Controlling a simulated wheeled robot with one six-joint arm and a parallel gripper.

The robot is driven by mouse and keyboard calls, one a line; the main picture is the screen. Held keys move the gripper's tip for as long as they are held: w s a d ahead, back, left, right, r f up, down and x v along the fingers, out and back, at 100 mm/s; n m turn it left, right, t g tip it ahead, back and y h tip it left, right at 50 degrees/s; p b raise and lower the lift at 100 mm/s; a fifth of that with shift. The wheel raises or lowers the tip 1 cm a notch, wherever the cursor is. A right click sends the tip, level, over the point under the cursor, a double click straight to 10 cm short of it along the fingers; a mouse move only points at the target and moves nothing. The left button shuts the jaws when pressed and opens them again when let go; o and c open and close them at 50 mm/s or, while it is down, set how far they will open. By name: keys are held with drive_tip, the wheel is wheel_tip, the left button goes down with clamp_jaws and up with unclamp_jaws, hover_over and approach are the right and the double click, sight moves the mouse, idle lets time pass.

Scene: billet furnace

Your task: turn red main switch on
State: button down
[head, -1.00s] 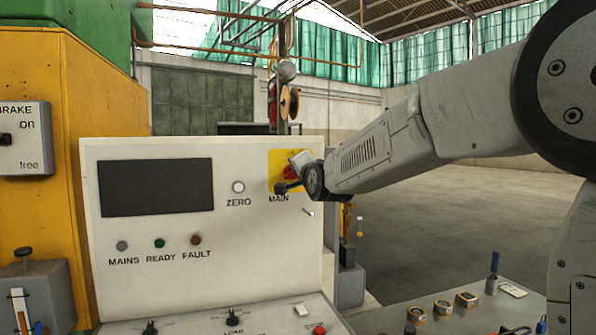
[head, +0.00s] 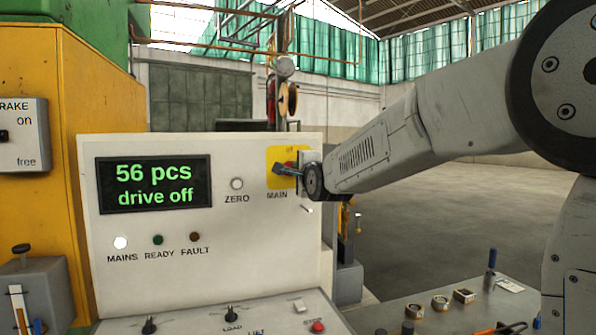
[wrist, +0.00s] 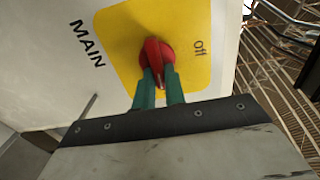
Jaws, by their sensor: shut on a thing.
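The red main switch (wrist: 156,60) sits on a yellow plate (wrist: 196,22) marked "off" and lies beside the word MAIN. In the wrist view my gripper (wrist: 157,82) has its two green fingers shut on the red knob's handle. In the head view the gripper (head: 285,169) reaches the yellow plate from the right and hides much of the red switch (head: 291,164). The display (head: 154,185) is lit and reads "56 pcs" and "drive off". The MAINS lamp (head: 120,243) glows white.
The READY lamp (head: 158,240) and FAULT lamp (head: 195,237) look dark. A ZERO button (head: 237,184) is left of the switch. A small lever juts out below the switch. Below, a sloped desk (head: 255,315) carries knobs and a red button (head: 318,326).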

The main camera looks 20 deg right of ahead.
drive_tip(key=shift+f, duration=0.1)
drive_tip(key=c, duration=1.5)
unclamp_jaws()
drive_tip(key=shift+o, duration=0.2)
drive_tip(key=shift+s, duration=0.1)
drive_tip(key=s, duration=0.7)
drive_tip(key=shift+s, duration=0.35)
